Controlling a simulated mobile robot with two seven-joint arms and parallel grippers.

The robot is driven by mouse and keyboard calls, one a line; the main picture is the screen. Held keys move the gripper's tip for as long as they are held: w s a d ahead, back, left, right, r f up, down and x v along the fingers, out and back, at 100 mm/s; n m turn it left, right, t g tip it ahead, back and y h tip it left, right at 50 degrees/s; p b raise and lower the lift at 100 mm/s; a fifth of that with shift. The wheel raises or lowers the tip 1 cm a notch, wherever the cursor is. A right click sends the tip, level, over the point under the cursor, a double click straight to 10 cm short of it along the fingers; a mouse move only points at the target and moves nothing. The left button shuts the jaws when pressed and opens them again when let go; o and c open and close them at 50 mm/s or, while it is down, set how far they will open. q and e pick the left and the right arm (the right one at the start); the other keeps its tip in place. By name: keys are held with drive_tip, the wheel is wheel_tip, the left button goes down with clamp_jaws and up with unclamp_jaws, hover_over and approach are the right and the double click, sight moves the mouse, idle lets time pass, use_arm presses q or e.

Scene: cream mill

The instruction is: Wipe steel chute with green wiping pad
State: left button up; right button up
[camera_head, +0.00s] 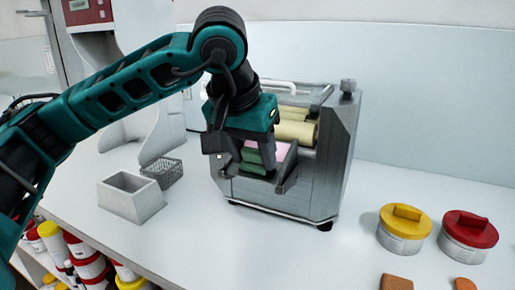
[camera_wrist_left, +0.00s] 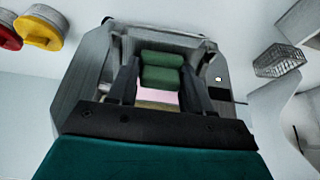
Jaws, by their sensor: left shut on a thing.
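A steel mill (camera_head: 325,170) with pale rollers (camera_head: 296,131) stands on the counter. A pink patch (camera_head: 283,149) shows on the mill's front, where the steel chute appears to be; the arm hides most of the chute. The pink also shows in the left wrist view (camera_wrist_left: 158,96). My left gripper (camera_head: 260,168) is at the mill's front, shut on the green wiping pad (camera_head: 257,157). The pad shows between the two dark fingers in the left wrist view (camera_wrist_left: 162,70). I cannot tell whether the pad touches the chute. My right gripper is not in view.
A grey open box (camera_head: 132,198) and a wire basket (camera_head: 163,172) stand left of the mill. A yellow-lidded tub (camera_head: 404,228) and a red-lidded tub (camera_head: 467,236) stand at right, with brown pieces (camera_head: 396,283) near the front edge. Counter between mill and tubs is clear.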

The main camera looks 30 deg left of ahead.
use_arm(q)
drive_tip(key=shift+s+f, duration=0.15)
drive_tip(key=shift+s, duration=0.05)
drive_tip(key=shift+w+r+p, duration=0.3)
drive_tip(key=shift+w+r, duration=0.05)
drive_tip(key=shift+w+r+p, duration=0.3)
drive_tip(key=shift+w+p, duration=0.05)
drive_tip(key=shift+w, duration=0.25)
drive_tip(key=shift+w+r+p, duration=0.25)
drive_tip(key=shift+w+p, duration=0.1)
drive_tip(key=shift+w, duration=0.25)
drive_tip(key=shift+w+a+r, duration=0.1)
drive_tip(key=shift+w, duration=0.35)
drive_tip(key=s+f+b, duration=0.1)
drive_tip(key=s, duration=0.1)
drive_tip(key=shift+s+f+b, duration=0.35)
drive_tip(key=shift+b, duration=0.05)
drive_tip(key=shift+s+f+b, duration=0.2)
drive_tip(key=shift+s+b, duration=0.1)
drive_tip(key=shift+s, duration=0.35)
drive_tip(key=shift+r, duration=0.1)
